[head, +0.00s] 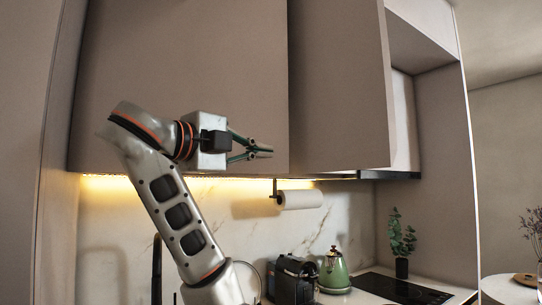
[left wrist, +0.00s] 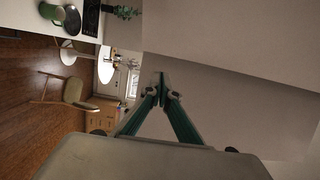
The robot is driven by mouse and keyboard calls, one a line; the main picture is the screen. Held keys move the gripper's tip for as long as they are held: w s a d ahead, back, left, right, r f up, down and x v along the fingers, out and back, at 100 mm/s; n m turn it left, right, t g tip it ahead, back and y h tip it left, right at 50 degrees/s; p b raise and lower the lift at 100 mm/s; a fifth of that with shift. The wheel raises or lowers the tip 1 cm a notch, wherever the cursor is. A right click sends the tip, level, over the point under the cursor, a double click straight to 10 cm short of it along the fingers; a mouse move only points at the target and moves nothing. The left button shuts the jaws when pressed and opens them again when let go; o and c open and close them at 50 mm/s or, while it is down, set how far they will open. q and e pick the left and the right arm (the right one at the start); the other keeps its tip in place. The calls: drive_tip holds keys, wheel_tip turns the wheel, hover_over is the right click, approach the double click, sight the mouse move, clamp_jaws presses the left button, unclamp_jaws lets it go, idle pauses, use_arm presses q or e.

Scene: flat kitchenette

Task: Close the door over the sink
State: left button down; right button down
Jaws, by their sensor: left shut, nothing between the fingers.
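A wide taupe cabinet door (head: 200,60) lies flush, as far as I can tell, above the counter in the head view. To its right, a second taupe door (head: 340,90) stands ajar, its right edge out from the cabinet. The sink itself is hidden; a dark upright that looks like a tap (head: 157,270) shows at lower left. My left gripper (head: 268,150) is shut and empty, in front of the wide door's lower right corner, pointing right. In the left wrist view its fingertips (left wrist: 161,76) meet before a pale panel (left wrist: 230,110). My right gripper is out of view.
A paper towel roll (head: 300,199) hangs under the cabinets. A green kettle (head: 334,270), a black coffee machine (head: 293,280) and a plant (head: 402,240) stand on the counter by the hob (head: 400,288). A chair (left wrist: 75,95) stands on the wooden floor.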

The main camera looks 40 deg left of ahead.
sight(283, 157)
use_arm(q)
drive_tip(key=shift+w+a+f+p, duration=0.1)
drive_tip(key=shift+w+a+p, duration=0.2)
drive_tip(key=shift+w, duration=0.75)
drive_tip(key=shift+w+a+r+p, duration=0.1)
drive_tip(key=shift+w+a+p, duration=0.15)
drive_tip(key=shift+w, duration=0.85)
drive_tip(key=shift+w+a+f+p, duration=0.1)
drive_tip(key=shift+w+a+p, duration=0.2)
drive_tip(key=shift+w, duration=0.75)
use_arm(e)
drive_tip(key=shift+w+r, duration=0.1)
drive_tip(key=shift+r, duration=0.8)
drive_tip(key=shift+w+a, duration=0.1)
